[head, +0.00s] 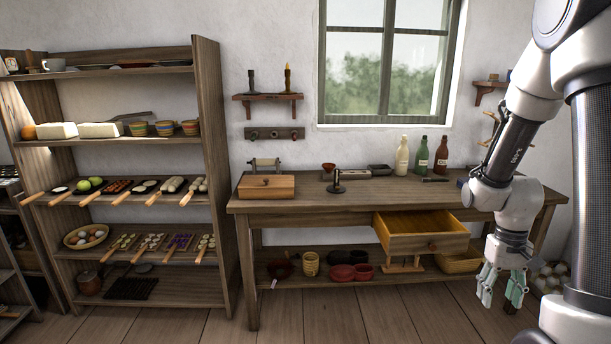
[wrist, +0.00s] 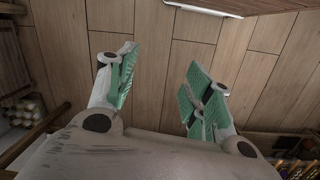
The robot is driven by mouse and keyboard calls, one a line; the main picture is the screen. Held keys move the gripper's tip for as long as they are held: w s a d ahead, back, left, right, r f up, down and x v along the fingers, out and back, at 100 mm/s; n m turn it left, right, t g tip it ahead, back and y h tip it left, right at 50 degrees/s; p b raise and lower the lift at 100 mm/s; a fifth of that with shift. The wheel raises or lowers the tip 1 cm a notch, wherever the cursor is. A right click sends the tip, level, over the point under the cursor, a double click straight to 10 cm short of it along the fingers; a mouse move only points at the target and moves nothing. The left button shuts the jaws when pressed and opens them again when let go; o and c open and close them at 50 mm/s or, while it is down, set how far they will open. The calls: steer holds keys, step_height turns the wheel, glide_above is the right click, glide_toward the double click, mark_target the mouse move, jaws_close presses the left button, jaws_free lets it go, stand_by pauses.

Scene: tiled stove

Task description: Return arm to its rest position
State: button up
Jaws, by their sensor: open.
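My gripper (head: 502,287) hangs at the right of the head view, pointing down in front of the workbench's right end. Its green-padded fingers are spread apart with nothing between them. In the wrist view my gripper (wrist: 160,88) also shows open and empty over the wooden floor (wrist: 170,60). My arm comes down from the upper right of the head view and covers part of the bench's right end.
The workbench (head: 300,200) has a drawer (head: 425,240) pulled out, left of my gripper. Bottles (head: 421,157) stand on its top. A loaded shelf rack (head: 213,150) stands at left. White roundish items (head: 553,275) lie low at right. The front floor (head: 350,315) is clear.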

steer(key=s+a+r+t, duration=0.3)
steer(key=s+r, duration=0.3)
steer(key=r, duration=0.6)
steer(key=s+a+r+n+t, duration=0.1)
steer(key=s+a+r+t, duration=0.2)
steer(key=r, duration=0.9)
steer(key=shift+s+a+n, duration=0.3)
steer(key=shift+s+a, duration=1.25)
steer(key=shift+s, duration=0.2)
